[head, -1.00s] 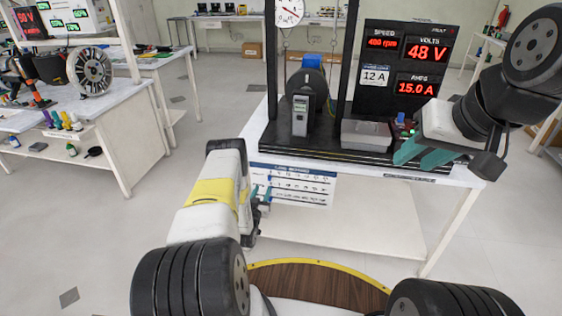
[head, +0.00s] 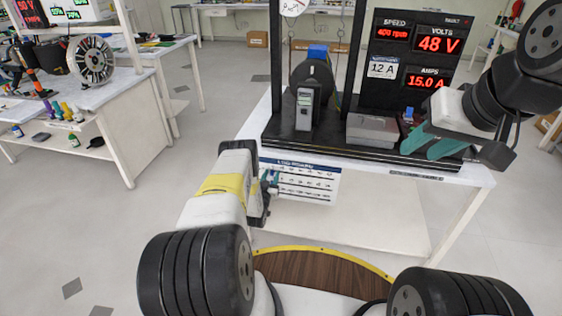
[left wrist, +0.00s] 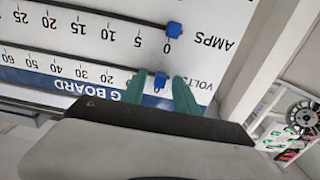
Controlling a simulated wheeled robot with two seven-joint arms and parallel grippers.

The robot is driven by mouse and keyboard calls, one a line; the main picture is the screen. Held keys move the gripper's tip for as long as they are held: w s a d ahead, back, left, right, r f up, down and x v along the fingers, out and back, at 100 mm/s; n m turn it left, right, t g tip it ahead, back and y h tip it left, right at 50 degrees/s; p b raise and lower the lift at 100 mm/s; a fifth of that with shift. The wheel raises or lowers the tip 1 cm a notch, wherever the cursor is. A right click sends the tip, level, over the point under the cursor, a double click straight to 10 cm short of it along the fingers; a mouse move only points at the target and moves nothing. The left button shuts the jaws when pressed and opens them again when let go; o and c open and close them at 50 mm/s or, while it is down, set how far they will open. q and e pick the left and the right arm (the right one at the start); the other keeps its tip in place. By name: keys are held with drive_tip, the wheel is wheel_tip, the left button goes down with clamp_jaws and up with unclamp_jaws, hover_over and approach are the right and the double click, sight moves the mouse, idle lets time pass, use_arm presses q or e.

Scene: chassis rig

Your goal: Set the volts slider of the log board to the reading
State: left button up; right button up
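The log board (head: 308,184) hangs on the front of the rig table. In the left wrist view it appears upside down. Its blue volts slider (left wrist: 160,80) sits at the low end of its scale, below the 10 mark. My left gripper (left wrist: 164,88) is open, with one teal fingertip on each side of this knob; contact cannot be told. The left gripper also shows at the board's left end in the head view (head: 269,181). The volts display (head: 438,44) reads 48 V. My right gripper (head: 430,143) appears open at the rig's right end.
The blue amps slider (left wrist: 173,31) sits at 0, close to the volts knob. The amps display (head: 429,78) reads 15.0 A, and a card (head: 382,68) reads 12 A. A grey box (head: 372,129) stands on the rig base. The floor left of the table is clear.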

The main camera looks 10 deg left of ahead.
use_arm(q)
clamp_jaws()
idle(1.4)
